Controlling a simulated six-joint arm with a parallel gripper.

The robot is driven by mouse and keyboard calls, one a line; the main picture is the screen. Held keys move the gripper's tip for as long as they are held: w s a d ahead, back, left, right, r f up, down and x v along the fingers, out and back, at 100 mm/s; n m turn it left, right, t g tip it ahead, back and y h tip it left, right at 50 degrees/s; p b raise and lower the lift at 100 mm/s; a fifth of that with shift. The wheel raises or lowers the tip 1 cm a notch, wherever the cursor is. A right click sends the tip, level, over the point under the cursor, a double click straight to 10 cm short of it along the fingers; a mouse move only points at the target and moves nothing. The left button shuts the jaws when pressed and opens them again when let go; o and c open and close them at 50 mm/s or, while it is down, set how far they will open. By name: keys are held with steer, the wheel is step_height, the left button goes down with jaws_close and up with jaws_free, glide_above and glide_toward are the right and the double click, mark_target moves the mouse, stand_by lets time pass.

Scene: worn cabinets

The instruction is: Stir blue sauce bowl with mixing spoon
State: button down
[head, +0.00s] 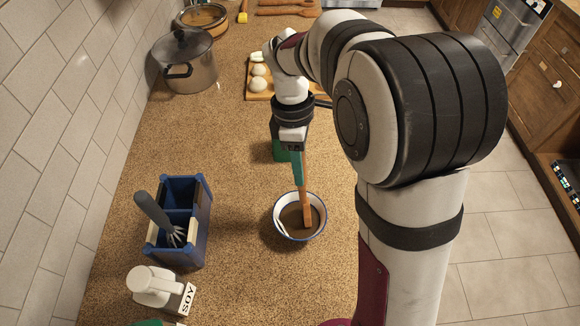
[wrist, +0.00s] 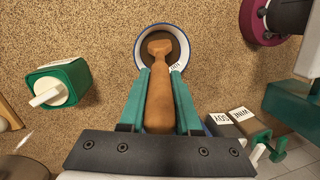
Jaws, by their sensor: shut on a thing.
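The sauce bowl (head: 277,218) is white with a blue rim and stands on the counter with brown sauce (head: 291,217) inside. In the wrist view the bowl (wrist: 139,52) is at the top middle. My gripper (head: 299,178) is above the bowl, its green fingers shut on the wooden mixing spoon (head: 306,207). In the wrist view the spoon (wrist: 158,100) lies between the fingers (wrist: 160,75). The spoon is nearly upright, its lower end inside the bowl's rim. I cannot tell how deep it sits in the sauce.
A blue caddy (head: 153,232) with a grey-handled utensil stands left of the bowl. A green container (wrist: 58,83) is behind the gripper. A lidded pot (head: 187,65) and a board (head: 262,94) with white balls are farther back.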

steer(key=shift+w+a, duration=0.1)
steer(key=shift+a, duration=0.8)
steer(key=shift+r, duration=0.1)
steer(key=r, duration=0.3)
steer(key=w+r, duration=0.1)
steer(key=r, duration=0.1)
steer(key=shift+a+r, duration=0.1)
steer(key=shift+a, duration=0.15)
step_height(320, 180, up, 5)
steer(key=shift+f, duration=0.1)
stand_by(0.6)
